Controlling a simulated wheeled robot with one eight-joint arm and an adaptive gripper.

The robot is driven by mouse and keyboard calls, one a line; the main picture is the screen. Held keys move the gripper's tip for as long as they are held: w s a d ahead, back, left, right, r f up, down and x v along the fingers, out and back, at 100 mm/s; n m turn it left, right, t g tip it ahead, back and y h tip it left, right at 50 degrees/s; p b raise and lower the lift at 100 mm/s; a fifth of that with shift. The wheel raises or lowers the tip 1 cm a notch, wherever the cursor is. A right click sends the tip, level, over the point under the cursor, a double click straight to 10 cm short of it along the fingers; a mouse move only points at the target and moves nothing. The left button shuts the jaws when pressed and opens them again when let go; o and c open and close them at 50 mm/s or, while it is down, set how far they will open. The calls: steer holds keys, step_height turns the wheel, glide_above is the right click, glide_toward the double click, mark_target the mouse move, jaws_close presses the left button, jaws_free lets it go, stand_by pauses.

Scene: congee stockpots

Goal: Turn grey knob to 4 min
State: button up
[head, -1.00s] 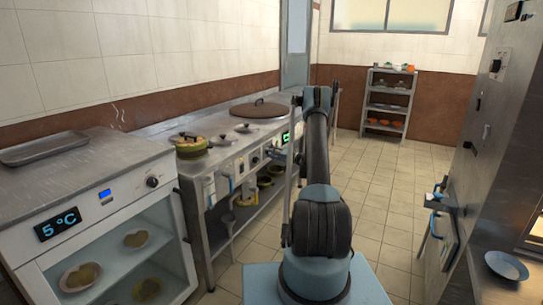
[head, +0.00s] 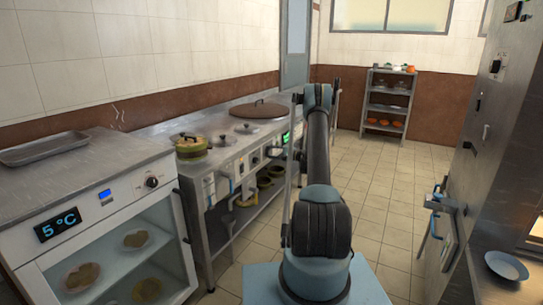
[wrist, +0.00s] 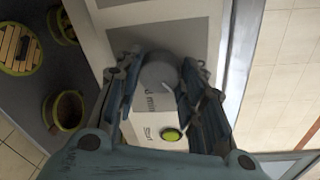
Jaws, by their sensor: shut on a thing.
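The grey knob (wrist: 158,72) sits on a pale control panel in the wrist view. My gripper (wrist: 160,84) is shut on it, with one blue finger on each side. A light mark shows on the knob's lower right edge. Partly hidden lettering ending in "min" is just below the knob. Below that is a round green button (wrist: 172,135) beside the word "Start". In the head view my gripper (head: 276,152) is at the front of the counter, small and partly behind my arm; the knob cannot be made out there.
The steel counter (head: 165,132) holds a yellow-green pot (head: 190,147) and a large brown lid (head: 257,109). Pots stand on its lower shelf. A glass-fronted fridge (head: 120,255) is at left, a steel cabinet (head: 490,140) at right. The tiled floor (head: 375,190) between is clear.

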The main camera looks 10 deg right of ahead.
steer(key=shift+d+f+m, duration=0.15)
steer(key=shift+m, duration=0.35)
steer(key=o, duration=1)
steer(key=shift+o, duration=0.2)
steer(key=v, duration=1.2)
steer(key=shift+w, duration=0.1)
